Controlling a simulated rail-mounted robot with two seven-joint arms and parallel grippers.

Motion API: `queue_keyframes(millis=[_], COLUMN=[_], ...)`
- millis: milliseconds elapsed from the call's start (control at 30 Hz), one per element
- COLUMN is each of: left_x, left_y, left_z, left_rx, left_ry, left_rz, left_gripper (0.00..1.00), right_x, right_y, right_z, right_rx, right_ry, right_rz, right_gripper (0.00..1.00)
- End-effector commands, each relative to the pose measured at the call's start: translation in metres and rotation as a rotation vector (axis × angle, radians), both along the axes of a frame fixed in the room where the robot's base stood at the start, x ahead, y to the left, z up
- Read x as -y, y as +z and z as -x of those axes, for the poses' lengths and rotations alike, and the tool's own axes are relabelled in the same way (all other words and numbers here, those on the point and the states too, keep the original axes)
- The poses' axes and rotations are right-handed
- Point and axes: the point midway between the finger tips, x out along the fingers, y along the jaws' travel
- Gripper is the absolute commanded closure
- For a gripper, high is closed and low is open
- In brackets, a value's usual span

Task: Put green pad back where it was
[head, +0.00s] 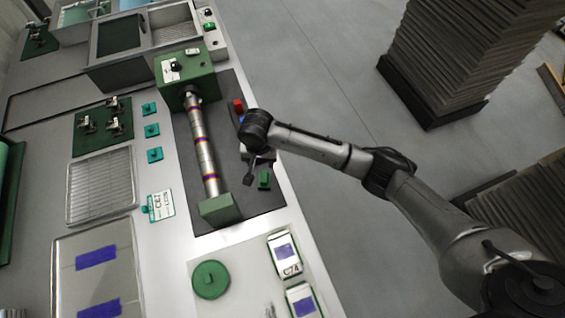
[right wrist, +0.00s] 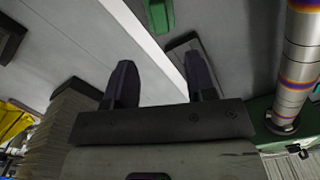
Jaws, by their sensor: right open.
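A small green pad (head: 264,180) lies on the dark mat (head: 235,205) near its right edge, to the right of the striped shaft. It also shows at the top of the right wrist view (right wrist: 159,17), beyond the fingertips and apart from them. My right gripper (right wrist: 160,82) is open, with nothing between its two dark fingers. In the head view my right wrist hangs over the mat's right edge, just behind the pad, and hides part of the mat. My left gripper is in neither view.
The striped shaft (head: 201,150) runs between a green housing (head: 187,73) and a green end block (head: 219,209). A red block (head: 239,105) stands behind my wrist. Teal pieces (head: 152,130) lie left of the mat. A round green disc (head: 211,279) and labelled boxes (head: 285,254) are in front.

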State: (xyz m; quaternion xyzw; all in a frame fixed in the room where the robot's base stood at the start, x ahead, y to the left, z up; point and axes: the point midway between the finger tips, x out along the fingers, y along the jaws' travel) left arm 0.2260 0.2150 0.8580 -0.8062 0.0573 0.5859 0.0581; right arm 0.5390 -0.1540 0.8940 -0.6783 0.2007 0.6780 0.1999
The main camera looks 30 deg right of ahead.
Motion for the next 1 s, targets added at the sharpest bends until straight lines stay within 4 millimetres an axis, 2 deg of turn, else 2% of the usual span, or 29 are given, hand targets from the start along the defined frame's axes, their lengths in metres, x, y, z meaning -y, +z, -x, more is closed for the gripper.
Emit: queue_keyframes(millis=[267,367,433,600,733,867,1000], left_x=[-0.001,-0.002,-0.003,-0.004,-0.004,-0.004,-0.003], left_y=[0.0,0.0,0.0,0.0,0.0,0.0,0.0], left_z=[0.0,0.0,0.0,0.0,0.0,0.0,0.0], left_rx=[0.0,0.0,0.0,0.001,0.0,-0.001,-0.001], left_ry=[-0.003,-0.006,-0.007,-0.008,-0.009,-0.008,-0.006], left_rz=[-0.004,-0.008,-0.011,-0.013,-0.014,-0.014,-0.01], left_gripper=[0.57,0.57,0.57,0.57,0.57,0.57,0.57], right_x=[0.0,-0.006,-0.014,-0.042,-0.05,-0.043,-0.019], right_y=[0.002,-0.004,-0.013,-0.039,-0.051,-0.056,-0.056], right_z=[0.001,0.008,0.021,0.075,0.122,0.166,0.212], right_rx=[0.0,0.002,0.008,0.065,0.145,0.228,0.295], right_ry=[0.002,0.033,0.085,0.289,0.43,0.529,0.603], right_rz=[0.0,-0.014,-0.038,-0.135,-0.192,-0.204,-0.157], right_gripper=[0.5,0.5,0.5,0.5,0.5,0.5,0.5])
